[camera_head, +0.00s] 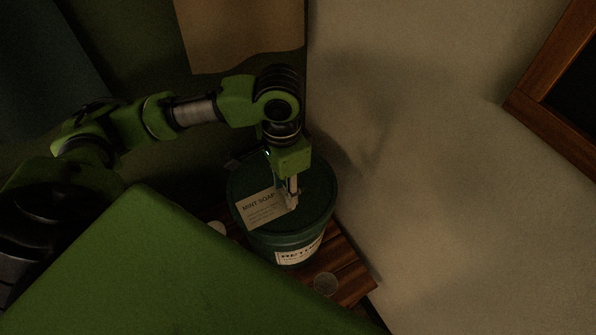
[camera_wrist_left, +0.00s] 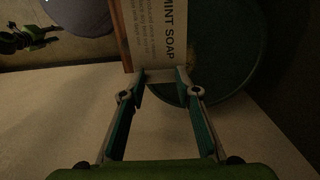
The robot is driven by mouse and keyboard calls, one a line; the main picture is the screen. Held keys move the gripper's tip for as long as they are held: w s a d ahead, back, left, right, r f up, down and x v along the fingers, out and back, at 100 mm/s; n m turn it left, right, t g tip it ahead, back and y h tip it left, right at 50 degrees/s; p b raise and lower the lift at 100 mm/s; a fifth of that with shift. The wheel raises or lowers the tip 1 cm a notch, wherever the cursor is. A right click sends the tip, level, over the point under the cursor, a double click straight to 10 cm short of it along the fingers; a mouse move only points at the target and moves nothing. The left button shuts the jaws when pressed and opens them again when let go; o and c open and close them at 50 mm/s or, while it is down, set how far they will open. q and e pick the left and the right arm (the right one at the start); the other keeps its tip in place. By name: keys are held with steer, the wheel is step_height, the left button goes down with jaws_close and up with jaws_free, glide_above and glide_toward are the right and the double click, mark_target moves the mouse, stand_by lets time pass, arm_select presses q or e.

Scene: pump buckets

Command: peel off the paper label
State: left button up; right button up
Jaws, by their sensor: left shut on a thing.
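The paper label (camera_head: 258,208), a cream sheet printed "MINT SOAP", lies over the lid of the dark green bucket (camera_head: 319,192). In the left wrist view the label (camera_wrist_left: 156,36) reaches up to my fingertips, with the round bucket lid (camera_wrist_left: 232,45) behind it. My left gripper (camera_head: 291,203) points down over the lid and is shut on the label's right edge; its fingertips (camera_wrist_left: 160,76) also show in the left wrist view. I cannot tell how much of the label still touches the lid. My right gripper is not in view.
The bucket stands on a slatted wooden platform (camera_head: 347,270) and has a second printed label (camera_head: 297,253) on its front side. A round grey disc (camera_head: 325,284) lies on the slats. A green surface (camera_head: 180,270) fills the lower left. A pale wall (camera_head: 420,150) is at the right.

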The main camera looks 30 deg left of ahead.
mark_target(279, 208)
arm_select(q)
steer(key=s, duration=0.1)
steer(key=s+r, duration=0.1)
steer(key=s, duration=0.1)
steer(key=shift+s+d+r, duration=0.15)
steer(key=shift+r, duration=0.1)
steer(key=shift+s+r+p, duration=0.15)
steer(key=shift+r+p, duration=0.1)
steer(key=shift+p, duration=0.05)
step_height(279, 208, up, 6)
steer(key=p, duration=0.8)
steer(key=shift+f, duration=0.2)
